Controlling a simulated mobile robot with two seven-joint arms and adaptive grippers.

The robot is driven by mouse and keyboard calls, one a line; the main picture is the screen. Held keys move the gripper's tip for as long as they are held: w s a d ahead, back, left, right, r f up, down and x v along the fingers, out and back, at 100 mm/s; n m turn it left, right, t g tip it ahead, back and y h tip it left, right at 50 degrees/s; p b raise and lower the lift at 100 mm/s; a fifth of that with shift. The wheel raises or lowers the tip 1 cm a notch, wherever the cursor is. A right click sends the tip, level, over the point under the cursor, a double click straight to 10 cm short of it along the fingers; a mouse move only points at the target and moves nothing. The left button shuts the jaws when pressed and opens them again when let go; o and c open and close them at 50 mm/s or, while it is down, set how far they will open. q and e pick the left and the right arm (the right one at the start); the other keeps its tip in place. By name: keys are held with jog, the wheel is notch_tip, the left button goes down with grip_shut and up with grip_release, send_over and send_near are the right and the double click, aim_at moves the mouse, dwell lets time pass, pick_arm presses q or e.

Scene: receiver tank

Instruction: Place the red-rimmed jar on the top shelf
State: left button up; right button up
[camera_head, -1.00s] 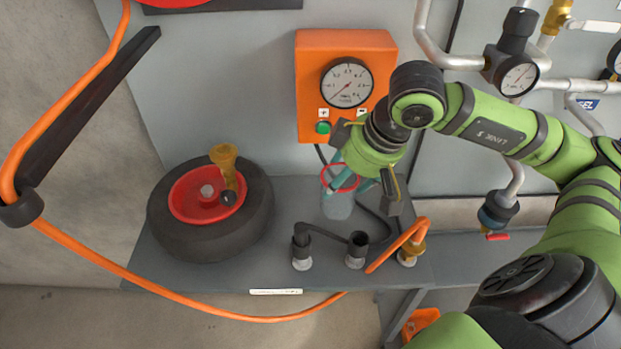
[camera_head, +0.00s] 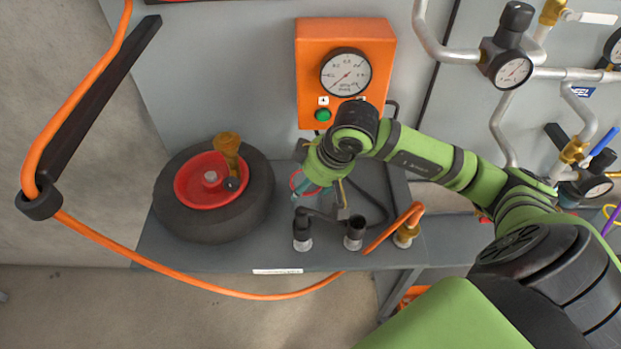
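The red-rimmed jar (camera_head: 296,180) is mostly hidden under my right gripper. Only part of its red rim shows, above the grey bench (camera_head: 205,258) and below the orange gauge box. My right gripper (camera_head: 305,188) points down at the jar, with its teal fingertips at the rim. The jar has shifted along with the gripper, so the gripper appears shut on it, though the contact itself is hidden. I cannot make out a top shelf in this view. My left gripper is not in view.
A black tyre with a red hub (camera_head: 213,190) lies left of the jar. Black hose fittings (camera_head: 354,232) and an orange-handled valve (camera_head: 405,232) stand at the bench front. The orange gauge box (camera_head: 345,50) is behind. Pipes and gauges (camera_head: 510,65) fill the right wall.

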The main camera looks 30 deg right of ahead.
jog(key=o, duration=0.7)
jog(key=shift+f, duration=0.1)
jog(key=o, duration=0.5)
jog(key=shift+c, duration=0.2)
